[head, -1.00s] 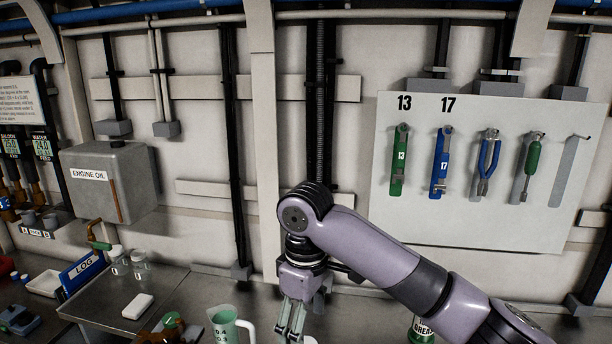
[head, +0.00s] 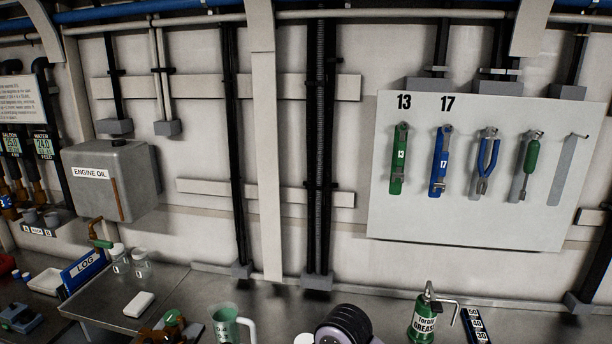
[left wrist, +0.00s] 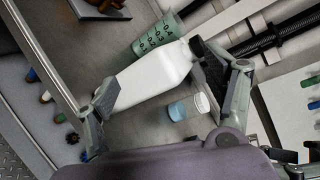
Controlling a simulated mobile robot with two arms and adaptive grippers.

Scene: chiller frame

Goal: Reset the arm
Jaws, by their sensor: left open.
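My left gripper (left wrist: 165,85) is open in the left wrist view, with its two fingers wide apart. A white bottle (left wrist: 150,78) with a dark cap shows in the gap between the fingers; I cannot tell whether either finger touches it. In the head view neither gripper shows. Only a dark ribbed joint of my arm (head: 345,324) shows at the bottom edge.
A green measuring jug (head: 226,325) stands on the bench and shows in the left wrist view (left wrist: 155,38), near a small jar of blue liquid (left wrist: 188,107). A grease can (head: 424,318) stands right. Wrenches hang on a white board (head: 480,225).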

